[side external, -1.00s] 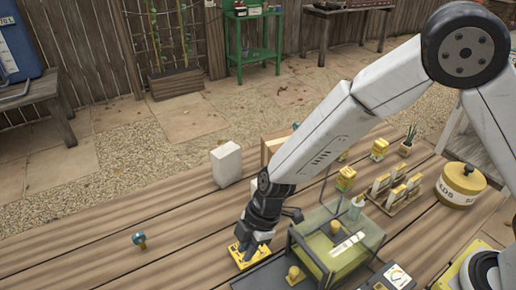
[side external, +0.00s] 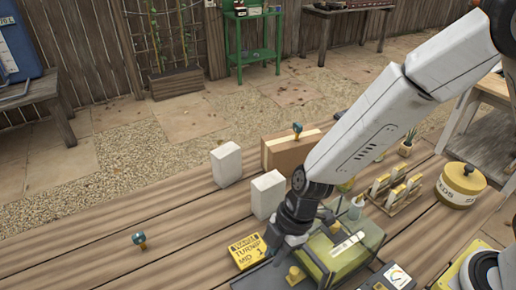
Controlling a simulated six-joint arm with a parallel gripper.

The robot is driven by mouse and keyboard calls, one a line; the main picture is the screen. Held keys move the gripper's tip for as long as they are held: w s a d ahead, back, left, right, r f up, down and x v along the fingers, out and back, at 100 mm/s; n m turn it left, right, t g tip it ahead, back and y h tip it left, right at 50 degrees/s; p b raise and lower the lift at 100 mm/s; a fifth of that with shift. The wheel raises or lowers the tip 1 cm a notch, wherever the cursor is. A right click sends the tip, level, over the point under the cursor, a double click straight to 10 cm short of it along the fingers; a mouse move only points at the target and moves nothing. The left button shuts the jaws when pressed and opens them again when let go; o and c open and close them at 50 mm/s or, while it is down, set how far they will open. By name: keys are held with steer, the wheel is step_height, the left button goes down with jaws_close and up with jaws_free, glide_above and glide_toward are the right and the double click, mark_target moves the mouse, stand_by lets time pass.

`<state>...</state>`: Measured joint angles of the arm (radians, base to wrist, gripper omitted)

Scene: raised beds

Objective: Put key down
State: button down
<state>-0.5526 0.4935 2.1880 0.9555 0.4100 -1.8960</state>
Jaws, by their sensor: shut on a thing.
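My gripper (side external: 274,246) points down just right of the yellow card (side external: 246,252) lettered "WARM TURN MID 1" and left of the clear-sided box (side external: 350,258). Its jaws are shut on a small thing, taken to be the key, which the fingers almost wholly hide. I cannot tell its shape or whether it touches the surface below. A small teal-topped piece (side external: 139,240) stands alone on the bench at the left. A similar one (side external: 297,129) is on the wooden block (side external: 287,153) behind my arm.
Two white blocks, one at the back (side external: 227,164) and one nearer my gripper (side external: 267,195), stand on the bench. A rack (side external: 395,195) and a yellow tin (side external: 461,186) are at the right. The bench's left is mostly clear.

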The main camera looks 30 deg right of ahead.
stand_by(0.3)
steer(key=w+d+r+m+t, duration=0.1)
steer(key=w+d+m, duration=0.1)
steer(key=w, duration=0.5)
steer(key=w+d+r+m+t, duration=0.1)
steer(key=w+d+r+m, duration=0.1)
steer(key=w, duration=0.6)
steer(key=w+d+r+m+t+h, duration=0.1)
steer(key=w+d+m, duration=0.3)
steer(key=w, duration=0.3)
steer(key=shift+w+d+r, duration=0.15)
steer(key=shift+d+r, duration=0.05)
steer(key=shift+d, duration=0.3)
steer(key=w+d+r+m+t+h, duration=0.1)
steer(key=w+d+r+m+h, duration=0.3)
steer(key=w+d, duration=0.6)
steer(key=r+m, duration=0.2)
steer(key=m, duration=0.4)
glide_above(291, 133)
steer(key=shift+y, duration=0.3)
steer(key=shift+w+f, duration=0.15)
steer(key=shift+f, duration=3.05)
steer(key=shift+f, duration=0.1)
steer(key=shift+f, duration=1.75)
